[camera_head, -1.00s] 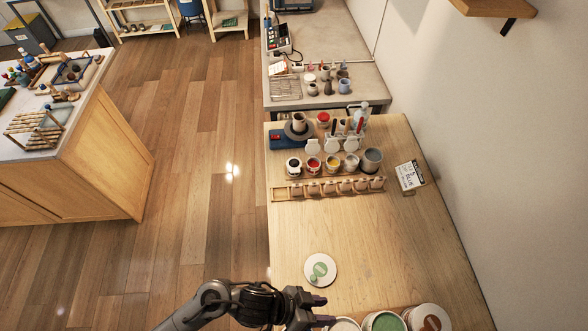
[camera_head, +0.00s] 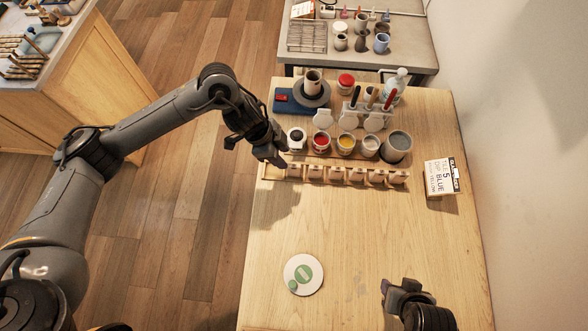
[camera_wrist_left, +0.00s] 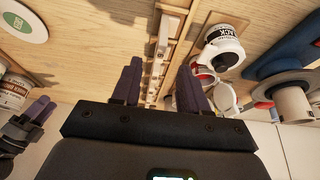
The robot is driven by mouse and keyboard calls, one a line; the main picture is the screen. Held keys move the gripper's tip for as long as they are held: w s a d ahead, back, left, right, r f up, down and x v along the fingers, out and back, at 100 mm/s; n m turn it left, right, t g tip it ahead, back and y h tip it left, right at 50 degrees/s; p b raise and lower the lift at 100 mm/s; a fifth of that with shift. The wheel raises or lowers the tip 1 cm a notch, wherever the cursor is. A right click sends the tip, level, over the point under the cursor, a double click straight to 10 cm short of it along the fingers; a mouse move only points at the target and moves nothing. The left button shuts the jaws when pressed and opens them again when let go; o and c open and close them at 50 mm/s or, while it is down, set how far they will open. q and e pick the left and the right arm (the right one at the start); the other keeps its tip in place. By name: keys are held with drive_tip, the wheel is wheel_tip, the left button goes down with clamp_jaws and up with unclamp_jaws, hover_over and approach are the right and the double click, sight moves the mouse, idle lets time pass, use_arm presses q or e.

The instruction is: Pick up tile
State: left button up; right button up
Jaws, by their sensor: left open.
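Several small pale tiles stand in a row in a low wooden rack (camera_head: 340,181) across the worktable; one tile (camera_head: 295,170) is near its left end. My left gripper (camera_head: 277,157) is over the rack's left end in the head view. In the left wrist view its two purple fingers (camera_wrist_left: 160,88) are apart, with the rack (camera_wrist_left: 178,25) and a small tile (camera_wrist_left: 163,42) beyond and between them. I see nothing held. My right gripper (camera_head: 400,290) is low at the right, away from the rack; its opening is unclear.
Several glaze jars (camera_head: 321,142) stand just behind the rack. A grey pot (camera_head: 397,145) and a sign card (camera_head: 441,177) reading "TILE 5 DIP BLUE" are to the right. A white disc with green marks (camera_head: 303,274) lies in front. The table between is clear.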

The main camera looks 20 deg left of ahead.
sight(293, 165)
use_arm(q)
drive_tip(key=shift+x, duration=5.05)
drive_tip(key=shift+w+d+r, duration=0.1)
drive_tip(key=shift+w+d, duration=0.05)
drive_tip(key=shift+d, duration=0.05)
clamp_jaws()
